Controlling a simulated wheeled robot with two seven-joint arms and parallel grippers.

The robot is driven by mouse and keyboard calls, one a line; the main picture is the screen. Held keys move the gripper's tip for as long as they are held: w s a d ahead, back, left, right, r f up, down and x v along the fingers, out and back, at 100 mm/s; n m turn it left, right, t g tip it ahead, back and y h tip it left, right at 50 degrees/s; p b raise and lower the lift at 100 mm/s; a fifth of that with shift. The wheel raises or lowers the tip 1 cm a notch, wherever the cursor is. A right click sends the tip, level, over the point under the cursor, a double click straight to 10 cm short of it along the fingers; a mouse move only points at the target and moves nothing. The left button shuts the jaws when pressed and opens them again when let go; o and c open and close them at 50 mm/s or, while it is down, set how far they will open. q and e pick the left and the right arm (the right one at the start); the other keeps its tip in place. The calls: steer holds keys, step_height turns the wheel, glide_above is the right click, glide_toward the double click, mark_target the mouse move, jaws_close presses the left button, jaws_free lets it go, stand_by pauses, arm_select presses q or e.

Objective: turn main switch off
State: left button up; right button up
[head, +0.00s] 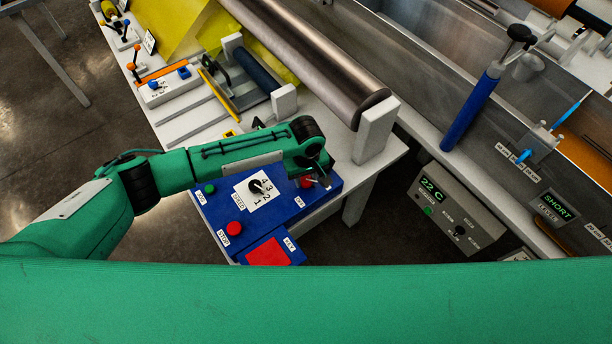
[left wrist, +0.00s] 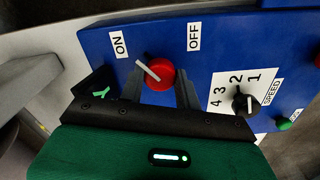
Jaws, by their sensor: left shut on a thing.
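The main switch is a red round knob with a pale pointer, on the blue control box (head: 222,212). In the left wrist view the knob (left wrist: 158,73) sits between the fingers of my left gripper (left wrist: 159,84), which is shut on it. Its pointer slants up and left, towards the ON label (left wrist: 119,44) and away from the OFF label (left wrist: 194,37). In the head view my left gripper (head: 318,174) reaches over the box's right part, and the red knob (head: 306,182) is partly hidden by it. My right gripper is not in view.
A metal roller (head: 310,50) lies behind. A grey controller (head: 455,212) reading 22 C stands to the right.

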arm_select(q)
steer(key=shift+r+m+p, duration=0.1)
steer(key=shift+m+p, duration=0.5)
steer(key=shift+m, duration=0.2)
steer(key=shift+m+p, duration=0.75)
steer(key=shift+m, duration=0.45)
steer(key=m+p, duration=0.1)
steer(key=m, duration=0.1)
steer(key=shift+m, duration=0.4)
steer(key=m+p, duration=0.1)
steer(key=m, duration=0.2)
steer(key=shift+m, duration=0.3)
steer(key=m+p, duration=0.1)
steer(key=m, duration=0.2)
steer(key=shift+m, duration=0.3)
steer(key=shift+w+m, duration=0.1)
steer(key=shift+m, duration=1.7)
steer(key=o, duration=1)
steer(key=shift+c, duration=0.2)
